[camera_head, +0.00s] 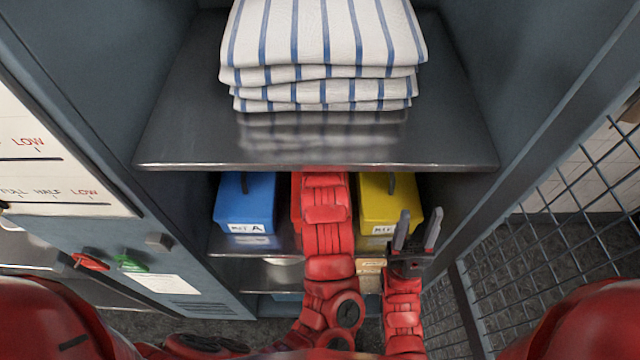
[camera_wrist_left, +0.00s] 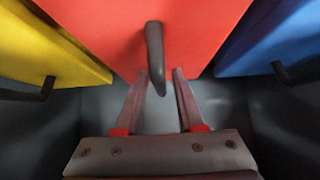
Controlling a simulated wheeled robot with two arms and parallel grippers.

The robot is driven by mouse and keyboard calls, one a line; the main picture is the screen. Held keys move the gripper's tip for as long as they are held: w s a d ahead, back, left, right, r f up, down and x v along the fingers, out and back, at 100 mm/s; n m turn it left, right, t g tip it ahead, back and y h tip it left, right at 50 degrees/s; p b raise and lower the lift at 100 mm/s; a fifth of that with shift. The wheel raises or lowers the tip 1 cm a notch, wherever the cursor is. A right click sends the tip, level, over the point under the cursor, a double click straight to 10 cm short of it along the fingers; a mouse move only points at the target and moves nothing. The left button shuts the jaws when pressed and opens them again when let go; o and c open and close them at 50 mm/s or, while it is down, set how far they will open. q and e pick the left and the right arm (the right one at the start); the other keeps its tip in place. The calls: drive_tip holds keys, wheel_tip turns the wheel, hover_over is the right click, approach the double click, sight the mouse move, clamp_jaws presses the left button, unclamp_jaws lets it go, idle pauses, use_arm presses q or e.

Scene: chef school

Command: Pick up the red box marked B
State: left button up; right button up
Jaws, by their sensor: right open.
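The red box (camera_head: 296,205) stands on the lower shelf between a blue box and a yellow box. My left arm covers most of it in the head view, and its marking is hidden. In the left wrist view the red box (camera_wrist_left: 105,35) fills the top middle, with its dark handle (camera_wrist_left: 154,50) pointing toward my left gripper (camera_wrist_left: 160,74). The left gripper is open, its fingers on either side of the handle's end. Contact cannot be told. It is hidden in the head view. My right gripper (camera_head: 416,232) is open and empty, in front of the yellow box's right side.
The blue box (camera_head: 245,205) marked A and the yellow box (camera_head: 385,205) flank the red box closely. The upper metal shelf (camera_head: 180,135) with folded striped towels (camera_head: 320,40) overhangs them. A wire mesh panel (camera_head: 540,240) stands at right, a cabinet with a whiteboard (camera_head: 50,165) at left.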

use_arm(q)
clamp_jaws()
idle(1.1)
